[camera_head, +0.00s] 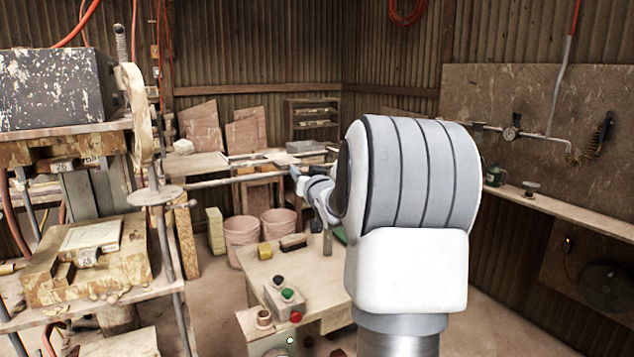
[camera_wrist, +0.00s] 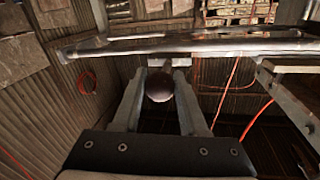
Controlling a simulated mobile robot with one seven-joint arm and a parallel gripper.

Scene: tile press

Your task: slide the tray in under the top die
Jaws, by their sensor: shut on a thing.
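The top die (camera_head: 65,152), a scuffed wooden block under a paint-spotted dark mass, hangs at upper left. Below it, with a gap between, a pale flat tile-like piece (camera_head: 92,235) rests on a thick wooden block (camera_head: 90,272); I cannot tell which part is the tray. My gripper (camera_head: 300,175) is right of the press, away from these pieces, partly hidden by my arm. In the wrist view my gripper's fingers (camera_wrist: 160,75) are shut on a dark round knob (camera_wrist: 159,88). A long metal bar (camera_head: 220,181) runs from the press toward my gripper; the bar also crosses the wrist view (camera_wrist: 210,46).
A low table (camera_head: 310,265) with a button box (camera_head: 285,295) stands below my arm. Pink buckets (camera_head: 240,235) are behind it. A shelf (camera_head: 570,215) runs along the right wall.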

